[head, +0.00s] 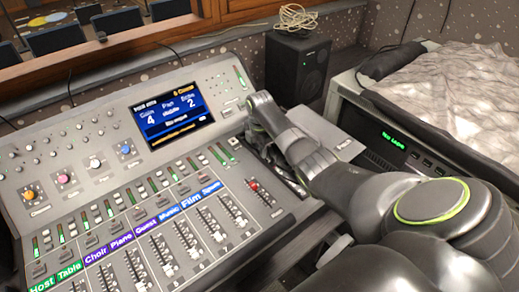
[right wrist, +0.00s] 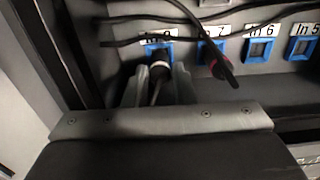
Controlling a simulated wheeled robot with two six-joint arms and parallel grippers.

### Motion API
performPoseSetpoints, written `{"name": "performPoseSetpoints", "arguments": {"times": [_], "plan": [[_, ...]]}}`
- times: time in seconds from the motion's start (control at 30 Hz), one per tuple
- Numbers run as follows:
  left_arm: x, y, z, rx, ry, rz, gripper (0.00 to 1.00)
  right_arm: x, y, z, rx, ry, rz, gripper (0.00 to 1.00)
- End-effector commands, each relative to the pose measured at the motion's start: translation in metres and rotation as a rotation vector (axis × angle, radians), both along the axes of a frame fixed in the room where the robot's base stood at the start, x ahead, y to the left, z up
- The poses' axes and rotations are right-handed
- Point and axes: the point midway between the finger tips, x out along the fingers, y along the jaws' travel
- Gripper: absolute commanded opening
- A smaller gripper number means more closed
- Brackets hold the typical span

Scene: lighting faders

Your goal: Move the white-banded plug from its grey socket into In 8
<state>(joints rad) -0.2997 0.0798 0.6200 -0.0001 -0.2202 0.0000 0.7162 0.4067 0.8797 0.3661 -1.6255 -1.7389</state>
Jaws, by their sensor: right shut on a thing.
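In the right wrist view my right gripper (right wrist: 160,72) is shut on the white-banded plug (right wrist: 158,58), a dark plug with a pale ring. Its cable trails back between the fingers. The plug's front end is at the blue-framed In 8 socket (right wrist: 146,51), covering much of it. I cannot tell how deep it sits. The In 8 label (right wrist: 158,37) is partly crossed by a dark cable. In the head view my right arm reaches to the mixing desk's right side, and its fingertips are not clear. The grey socket is not seen. My left gripper is not in view.
A dark plug with a red band (right wrist: 216,67) stands at In 7, close right of my gripper. Blue sockets In 6 (right wrist: 259,50) and In 5 (right wrist: 301,47) look empty. Dark cables cross the panel.

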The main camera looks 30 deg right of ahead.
Motion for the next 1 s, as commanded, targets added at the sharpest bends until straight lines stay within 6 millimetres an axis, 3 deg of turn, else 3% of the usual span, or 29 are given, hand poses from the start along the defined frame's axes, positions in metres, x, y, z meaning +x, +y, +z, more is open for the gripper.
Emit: {"name": "performPoseSetpoints", "arguments": {"times": [0.97,1.0], "plan": [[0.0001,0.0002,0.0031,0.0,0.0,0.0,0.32,-0.0015,0.0006,-0.0063,0.002,0.004,0.0,0.0],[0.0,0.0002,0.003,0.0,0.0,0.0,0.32,-0.0016,0.0007,-0.0065,0.002,0.004,0.0,0.29]]}}
